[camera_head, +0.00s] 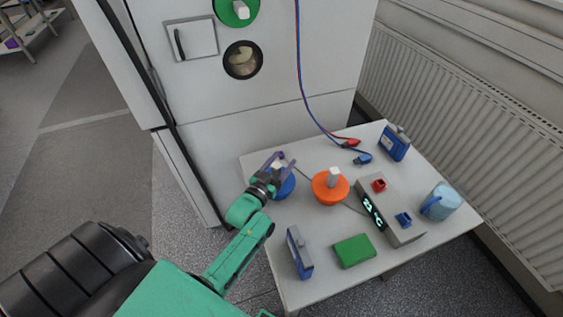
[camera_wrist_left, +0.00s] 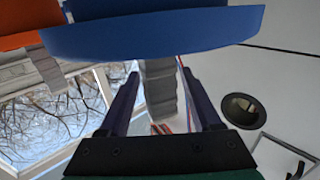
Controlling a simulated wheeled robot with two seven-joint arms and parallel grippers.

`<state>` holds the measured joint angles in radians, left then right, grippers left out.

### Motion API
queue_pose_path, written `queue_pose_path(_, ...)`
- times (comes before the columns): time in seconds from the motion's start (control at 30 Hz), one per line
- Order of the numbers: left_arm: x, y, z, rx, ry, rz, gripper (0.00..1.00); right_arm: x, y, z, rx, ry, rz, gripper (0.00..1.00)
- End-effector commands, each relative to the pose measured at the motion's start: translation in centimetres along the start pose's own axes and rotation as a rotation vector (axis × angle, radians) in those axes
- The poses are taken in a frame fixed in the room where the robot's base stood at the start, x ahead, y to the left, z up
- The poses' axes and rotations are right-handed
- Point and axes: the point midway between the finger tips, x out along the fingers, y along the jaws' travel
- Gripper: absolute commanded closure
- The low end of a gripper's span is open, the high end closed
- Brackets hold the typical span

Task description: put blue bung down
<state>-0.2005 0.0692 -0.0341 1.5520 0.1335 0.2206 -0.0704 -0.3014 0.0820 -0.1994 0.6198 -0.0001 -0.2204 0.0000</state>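The blue bung (camera_head: 287,188) is a round blue disc at the left side of the white table, partly hidden by my left gripper. My left gripper (camera_head: 280,161) is over and beside it, its purple fingers spread apart. In the left wrist view the blue bung (camera_wrist_left: 150,36) fills the top of the picture, close to the camera. Whether a finger touches the bung cannot be told. My right gripper is not in view.
On the white table (camera_head: 315,285) stand an orange bung (camera_head: 330,188), a grey display unit (camera_head: 388,212), a green box (camera_head: 354,251), blue devices (camera_head: 299,253) (camera_head: 394,143) and a light-blue container (camera_head: 440,202). The cabinet behind has an open round port (camera_head: 243,60) and a green bung (camera_head: 236,10).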

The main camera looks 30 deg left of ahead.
Motion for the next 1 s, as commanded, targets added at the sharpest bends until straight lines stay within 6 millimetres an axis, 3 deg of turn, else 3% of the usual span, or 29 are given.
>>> queue_pose_path(0.13, 0.0, 0.0, -0.5, 0.000, 0.001, 0.000, 0.35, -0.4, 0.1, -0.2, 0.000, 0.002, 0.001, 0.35)
queue_pose_path(0.27, -1.7, 0.0, 0.0, -0.001, -0.002, 0.000, 0.35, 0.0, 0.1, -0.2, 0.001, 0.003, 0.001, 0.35)
queue_pose_path(0.6, -9.5, 0.0, 0.0, -0.001, -0.003, 0.000, 0.35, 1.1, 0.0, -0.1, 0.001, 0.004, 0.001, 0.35)
queue_pose_path(0.7, -11.1, 0.0, 0.0, 0.000, -0.002, 0.000, 0.35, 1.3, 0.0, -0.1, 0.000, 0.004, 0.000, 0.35)
queue_pose_path(1.0, -12.0, 0.0, -0.3, -0.001, 0.000, 0.000, 0.35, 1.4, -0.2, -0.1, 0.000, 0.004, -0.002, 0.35)
